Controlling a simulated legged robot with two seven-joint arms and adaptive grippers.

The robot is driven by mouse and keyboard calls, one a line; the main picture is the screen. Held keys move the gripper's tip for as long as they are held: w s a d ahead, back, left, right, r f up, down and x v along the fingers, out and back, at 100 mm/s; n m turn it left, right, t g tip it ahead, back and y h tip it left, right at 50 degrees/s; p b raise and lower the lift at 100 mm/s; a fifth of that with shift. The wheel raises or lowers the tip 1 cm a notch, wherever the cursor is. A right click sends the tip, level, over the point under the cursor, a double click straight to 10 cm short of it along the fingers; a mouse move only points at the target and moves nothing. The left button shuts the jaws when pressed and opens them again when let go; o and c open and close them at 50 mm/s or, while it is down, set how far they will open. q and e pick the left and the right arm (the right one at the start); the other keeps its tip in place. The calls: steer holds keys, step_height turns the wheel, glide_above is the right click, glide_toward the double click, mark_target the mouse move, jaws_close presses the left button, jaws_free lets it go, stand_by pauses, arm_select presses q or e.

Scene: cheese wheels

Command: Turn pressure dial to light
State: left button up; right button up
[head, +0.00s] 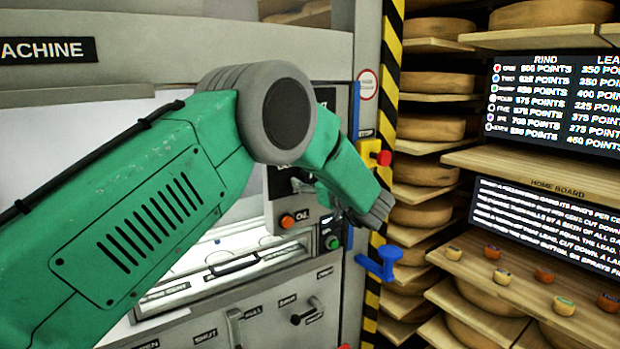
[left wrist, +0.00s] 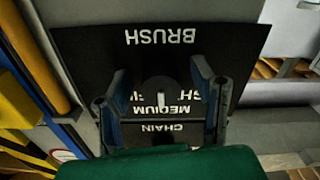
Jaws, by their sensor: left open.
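The dark control panel (left wrist: 85,50) shows upside down in the left wrist view, with the labels BRUSH, MEDIUM and CHAIN. Parts of two more labels show either side of the dial, one ending in GHT. The pressure dial (left wrist: 161,97) is a dim round knob with a pale pointer mark, near the word MEDIUM. My left gripper (left wrist: 160,88) is open, with one finger on each side of the dial. I cannot tell whether the fingers touch it. In the head view my left gripper (head: 328,194) is partly hidden by its own arm, and the dial is hidden. My right gripper is not in view.
An orange button (head: 288,221) and a green button (head: 332,242) sit below the panel. A red stop button (head: 383,158) on a yellow box and a blue lever (head: 385,262) are to the right. Cheese shelves (head: 432,145) stand beyond the striped post.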

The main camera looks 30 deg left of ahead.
arm_select(q)
steer(key=shift+d+r, duration=0.1)
steer(key=shift+d, duration=0.1)
steer(key=c, duration=1.1)
steer(key=n+b, duration=0.4)
steer(key=n, duration=0.1)
steer(key=shift+a+b, duration=0.1)
steer(key=shift+b, duration=0.3)
steer(key=shift+n+b, duration=1.75)
steer(key=shift+n, duration=0.25)
steer(key=o, duration=1.1)
